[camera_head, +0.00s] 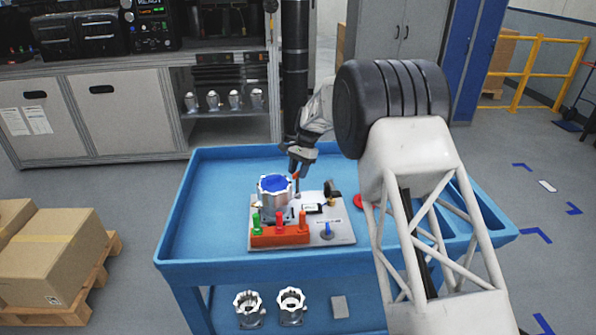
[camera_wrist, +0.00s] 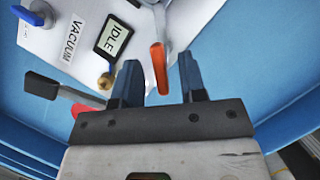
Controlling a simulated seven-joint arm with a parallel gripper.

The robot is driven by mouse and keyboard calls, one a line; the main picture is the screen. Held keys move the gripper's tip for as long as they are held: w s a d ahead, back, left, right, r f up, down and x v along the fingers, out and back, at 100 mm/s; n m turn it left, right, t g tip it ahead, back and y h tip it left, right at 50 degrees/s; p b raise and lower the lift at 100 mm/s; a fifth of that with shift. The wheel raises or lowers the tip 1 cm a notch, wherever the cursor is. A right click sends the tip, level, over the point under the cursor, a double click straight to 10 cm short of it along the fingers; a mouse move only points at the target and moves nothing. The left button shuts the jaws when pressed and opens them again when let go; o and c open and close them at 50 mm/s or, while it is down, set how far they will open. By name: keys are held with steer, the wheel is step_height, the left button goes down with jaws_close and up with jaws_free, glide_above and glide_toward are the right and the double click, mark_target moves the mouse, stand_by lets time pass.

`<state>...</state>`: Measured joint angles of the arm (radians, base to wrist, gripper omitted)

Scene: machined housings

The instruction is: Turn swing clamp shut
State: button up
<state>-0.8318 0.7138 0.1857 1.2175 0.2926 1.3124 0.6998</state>
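The swing clamp shows as an orange-tipped lever (camera_wrist: 159,70) on a grey arm in the wrist view. In the head view its orange part (camera_head: 296,176) stands just behind the metal housing (camera_head: 274,198) with a blue top. My gripper (camera_wrist: 160,62) is open, with one dark finger on each side of the orange tip; I cannot tell whether either touches it. In the head view my gripper (camera_head: 299,168) hangs over the back edge of the light fixture plate (camera_head: 342,234). The clamp's pivot and contact end are hidden.
The plate lies on a blue cart (camera_head: 210,215). A red block (camera_head: 278,237) with green, red and orange handles sits at its front. A blue knob (camera_head: 327,231), a small display reading IDLE (camera_wrist: 113,37) and a black-handled lever (camera_head: 331,188) are also there. The cart's left side is clear.

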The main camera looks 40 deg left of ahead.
steer(key=shift+r, duration=0.1)
steer(key=v, duration=0.7)
steer(key=shift+r, duration=0.3)
steer(key=shift+w, duration=0.15)
stand_by(0.4)
